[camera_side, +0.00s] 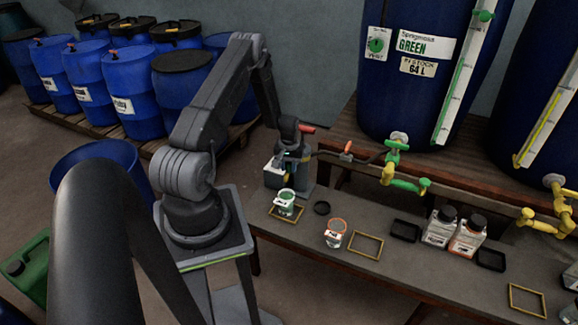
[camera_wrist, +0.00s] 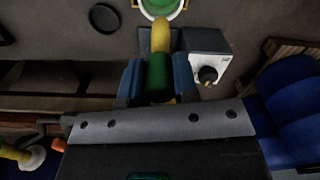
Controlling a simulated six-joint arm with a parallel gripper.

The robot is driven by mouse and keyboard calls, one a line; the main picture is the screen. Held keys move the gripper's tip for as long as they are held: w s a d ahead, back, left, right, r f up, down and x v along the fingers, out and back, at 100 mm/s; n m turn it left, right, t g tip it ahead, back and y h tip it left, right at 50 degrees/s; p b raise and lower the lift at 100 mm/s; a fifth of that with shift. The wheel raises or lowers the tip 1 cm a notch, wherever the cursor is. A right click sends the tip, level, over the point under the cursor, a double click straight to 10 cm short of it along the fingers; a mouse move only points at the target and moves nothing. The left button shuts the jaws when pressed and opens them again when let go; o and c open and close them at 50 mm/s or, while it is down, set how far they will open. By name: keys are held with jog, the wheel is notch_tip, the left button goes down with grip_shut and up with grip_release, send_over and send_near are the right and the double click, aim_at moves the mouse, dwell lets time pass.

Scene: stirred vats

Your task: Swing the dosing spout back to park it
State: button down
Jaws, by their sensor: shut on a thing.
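The dosing spout (camera_wrist: 160,38) shows in the wrist view as a yellow tube with a green grip (camera_wrist: 158,76). My gripper (camera_wrist: 157,64) has its two blue fingers on either side of the green grip and is shut on it. The spout's tip points to a cup with green contents (camera_wrist: 159,6), cut off by the top edge. In the side view my gripper (camera_side: 291,153) is at the dosing stand, and the spout is mostly hidden there. The green cup (camera_side: 285,201) stands in a yellow frame just in front of the stand.
A white box with a black knob (camera_wrist: 208,70) is right beside the spout. An orange-rimmed cup (camera_side: 335,234), two bottles (camera_side: 440,227) and empty frames (camera_side: 366,245) stand along the bench. Green valve piping (camera_side: 396,171) is to the right. Blue barrels (camera_side: 130,90) are behind.

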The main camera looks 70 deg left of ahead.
jog(key=shift+w+d, duration=0.1)
jog(key=w+d+n, duration=0.2)
jog(key=w+n, duration=0.9)
jog(key=n, duration=0.1)
jog(key=shift+w+d+n, duration=0.3)
jog(key=shift+w+d, duration=0.05)
dwell(0.5)
jog(key=c, duration=0.9)
grip_release()
notch_tip(320, 180, up, 14)
jog(key=shift+f, duration=0.1)
